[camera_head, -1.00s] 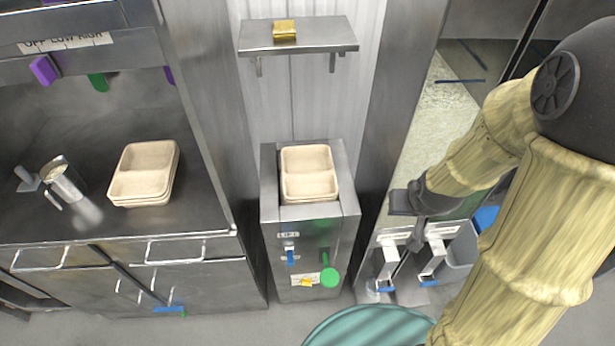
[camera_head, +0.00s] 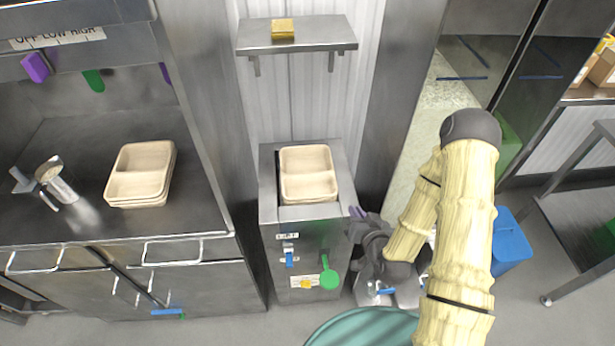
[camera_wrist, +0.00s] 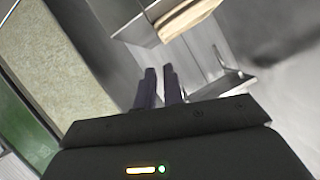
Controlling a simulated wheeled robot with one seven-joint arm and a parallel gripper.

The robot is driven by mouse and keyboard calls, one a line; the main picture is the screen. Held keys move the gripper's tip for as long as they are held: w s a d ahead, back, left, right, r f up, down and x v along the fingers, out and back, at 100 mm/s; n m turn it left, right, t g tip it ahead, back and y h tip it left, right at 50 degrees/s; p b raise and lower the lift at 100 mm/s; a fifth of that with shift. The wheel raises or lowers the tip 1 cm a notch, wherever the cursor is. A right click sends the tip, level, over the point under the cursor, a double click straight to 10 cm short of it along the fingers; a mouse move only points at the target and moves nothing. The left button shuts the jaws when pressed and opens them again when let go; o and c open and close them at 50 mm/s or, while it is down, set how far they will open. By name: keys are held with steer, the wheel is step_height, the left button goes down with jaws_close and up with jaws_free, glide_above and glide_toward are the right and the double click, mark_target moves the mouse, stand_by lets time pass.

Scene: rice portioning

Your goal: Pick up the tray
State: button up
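A beige two-compartment tray (camera_head: 308,160) sits empty and level on top of the metal dispenser in the middle of the head view. Its edge also shows at the top of the wrist view (camera_wrist: 190,20). A stack of similar trays (camera_head: 146,157) stands on the counter to the left. My gripper (camera_head: 357,212) is at the dispenser's right side, lower than the tray and to its right, apart from it. In the wrist view its two dark fingers (camera_wrist: 160,70) are a little apart with nothing between them.
The metal dispenser (camera_head: 304,225) has a green lever (camera_head: 328,277) in front. A wall shelf (camera_head: 325,38) above holds a yellow block (camera_head: 283,29). A teal round object (camera_head: 362,328) is at the bottom; a blue bin (camera_head: 510,242) stands right.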

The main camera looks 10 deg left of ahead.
stand_by(0.4)
steer(key=b, duration=1.1)
glide_toward(336, 180)
steer(key=p+x, duration=0.2)
steer(key=x, duration=0.1)
steer(key=shift+w+a+f+p, duration=0.15)
steer(key=shift+w+f+p, duration=0.1)
steer(key=shift+p, duration=0.1)
steer(key=p+x, duration=0.1)
steer(key=x, duration=0.3)
steer(key=shift+w+a+r+p, duration=0.15)
steer(key=shift+w+p, duration=0.1)
steer(key=shift+p, duration=0.15)
steer(key=shift+w+a+f, duration=0.1)
steer(key=shift+w+f, duration=0.1)
steer(key=shift+w, duration=0.05)
